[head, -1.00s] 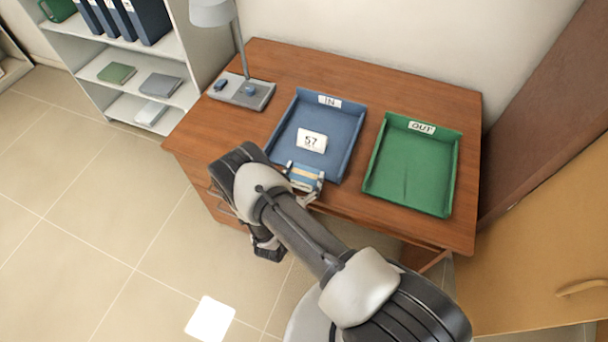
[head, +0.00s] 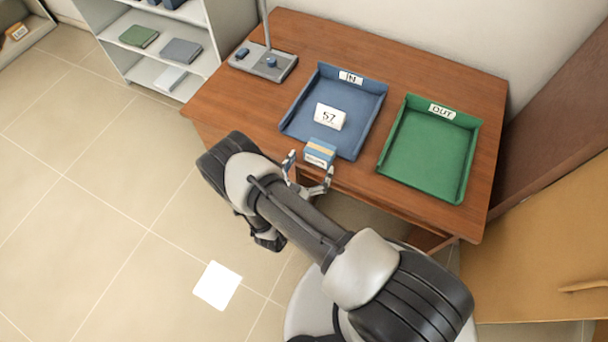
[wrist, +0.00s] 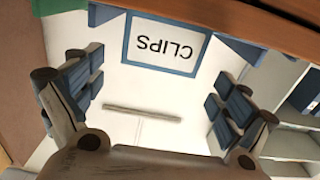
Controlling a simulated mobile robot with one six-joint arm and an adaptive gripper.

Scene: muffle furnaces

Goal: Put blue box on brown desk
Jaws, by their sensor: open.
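The blue box (head: 321,152) has an orange stripe and a white label. It is at the front of the brown desk (head: 225,105), by the front edge of the blue IN tray (head: 362,125); I cannot tell if it touches the tray. In the wrist view, the box (wrist: 128,45) shows its "CLIPS" label upside down beyond the fingers. My gripper (head: 309,174) is open, its fingers spread just in front of the box with a gap. Both fingers of my gripper (wrist: 155,90) show in the wrist view with nothing between them.
A white "57" block (head: 331,117) is in the blue tray. A green OUT tray (head: 430,150) lies to the right. A lamp base (head: 264,62) stands at the desk's back left. Shelves (head: 172,52) are at the left, a wooden cabinet (head: 545,240) at the right.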

